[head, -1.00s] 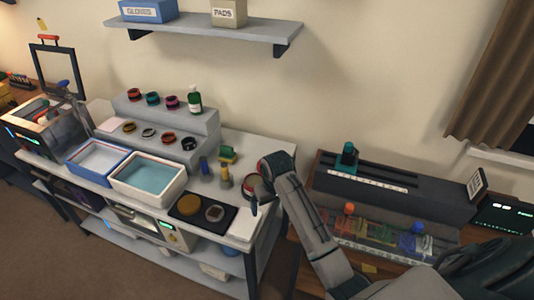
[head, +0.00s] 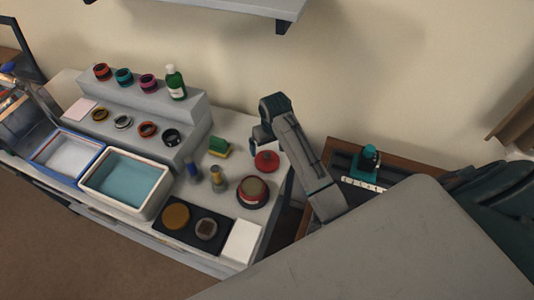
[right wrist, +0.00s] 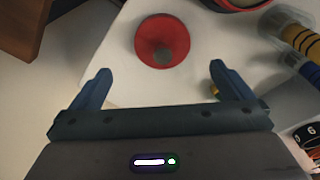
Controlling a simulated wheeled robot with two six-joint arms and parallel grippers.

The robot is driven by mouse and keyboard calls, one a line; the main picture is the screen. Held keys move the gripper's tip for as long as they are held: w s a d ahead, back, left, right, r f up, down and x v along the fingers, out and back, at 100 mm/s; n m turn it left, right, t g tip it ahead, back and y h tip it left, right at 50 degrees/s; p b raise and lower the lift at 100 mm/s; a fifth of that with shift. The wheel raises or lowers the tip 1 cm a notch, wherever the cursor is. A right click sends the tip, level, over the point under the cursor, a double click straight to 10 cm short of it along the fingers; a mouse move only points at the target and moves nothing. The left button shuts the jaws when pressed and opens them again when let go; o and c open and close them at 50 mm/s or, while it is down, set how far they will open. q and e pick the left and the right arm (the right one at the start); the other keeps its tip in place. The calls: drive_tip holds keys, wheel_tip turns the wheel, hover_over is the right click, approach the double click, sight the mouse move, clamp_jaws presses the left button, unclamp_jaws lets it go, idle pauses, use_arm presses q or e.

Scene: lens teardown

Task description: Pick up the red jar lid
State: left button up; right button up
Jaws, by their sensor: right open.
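My right gripper (head: 262,140) is open and empty, just up and left of the lid in the head view. A round jar (head: 253,191) with a red rim stands below the lid. My left gripper is not in view.
A green and yellow sponge (head: 219,147) and blue and yellow small bottles (head: 217,180) stand left of the lid. A black mat (head: 188,238) holds two round pieces. A white-rimmed blue tub (head: 163,200) is further left. A tiered grey stand (head: 190,150) holds several rings.

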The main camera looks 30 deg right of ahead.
sight(267, 155)
drive_tip(key=f, duration=0.2)
drive_tip(key=shift+w+f+p, duration=0.25)
drive_tip(key=shift+f+p, duration=0.05)
drive_tip(key=shift+f, duration=0.1)
drive_tip(key=shift+w+f+p, duration=0.2)
drive_tip(key=shift+f+p, duration=0.3)
drive_tip(key=shift+f, duration=0.05)
drive_tip(key=f, duration=0.1)
drive_tip(key=f+p, duration=0.1)
drive_tip(key=f, duration=0.1)
drive_tip(key=shift+w+a, duration=0.15)
drive_tip(key=shift+w, duration=0.2)
drive_tip(key=shift+f, duration=0.55)
drive_tip(key=c, duration=0.9)
drive_tip(key=shift+w+r, duration=0.1)
